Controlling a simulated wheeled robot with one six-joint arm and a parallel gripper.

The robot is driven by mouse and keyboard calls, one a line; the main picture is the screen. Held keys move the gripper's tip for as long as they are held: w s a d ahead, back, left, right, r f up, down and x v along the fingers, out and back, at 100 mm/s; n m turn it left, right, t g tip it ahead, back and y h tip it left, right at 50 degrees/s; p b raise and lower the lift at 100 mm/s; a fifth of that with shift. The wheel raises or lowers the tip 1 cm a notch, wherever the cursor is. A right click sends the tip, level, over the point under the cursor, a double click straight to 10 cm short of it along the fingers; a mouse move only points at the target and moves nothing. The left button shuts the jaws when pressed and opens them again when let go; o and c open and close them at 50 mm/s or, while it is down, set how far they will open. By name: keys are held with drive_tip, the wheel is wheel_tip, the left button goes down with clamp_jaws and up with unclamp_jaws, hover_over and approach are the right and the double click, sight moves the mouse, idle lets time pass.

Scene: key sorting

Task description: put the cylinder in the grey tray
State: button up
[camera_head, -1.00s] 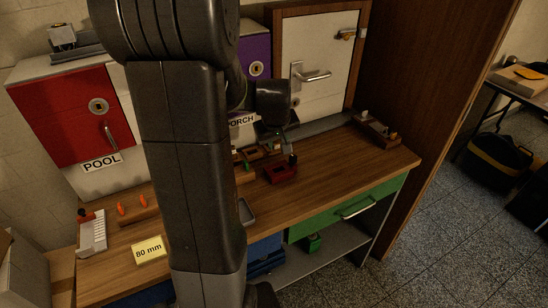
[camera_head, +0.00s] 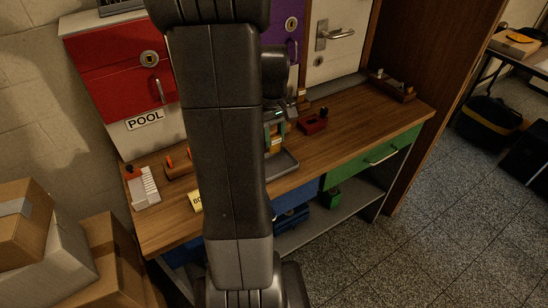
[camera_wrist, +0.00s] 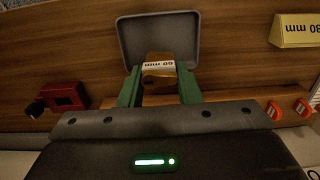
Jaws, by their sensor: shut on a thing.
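A brass-coloured cylinder (camera_wrist: 158,83) with a white label that seems to read 60 mm sits between the green fingers of my gripper (camera_wrist: 160,92) in the wrist view. My gripper is shut on it. The grey tray (camera_wrist: 126,32) lies just beyond the cylinder in the wrist view, and the cylinder's far end overlaps it in the picture. In the head view, my gripper (camera_head: 275,132) is over the back of the grey tray (camera_head: 291,170). The gap between cylinder and tray floor cannot be told. My arm hides the tray's left part.
A red block (camera_head: 312,122) stands right of the tray. A yellow 80 mm sign (camera_wrist: 295,30) and a wooden holder with orange pieces (camera_wrist: 275,110) are on the other side. A white stepped piece (camera_head: 145,188) is at the bench's left end. The bench's front right is clear.

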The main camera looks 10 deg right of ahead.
sight(274, 152)
drive_tip(key=shift+f, duration=2.85)
drive_tip(key=shift+f, duration=0.2)
drive_tip(key=o, duration=1.1)
drive_tip(key=shift+c, duration=0.2)
drive_tip(key=shift+r, duration=0.1)
wheel_tip(274, 152, up, 12)
drive_tip(key=shift+w+r, duration=0.1)
drive_tip(key=shift+r, duration=0.05)
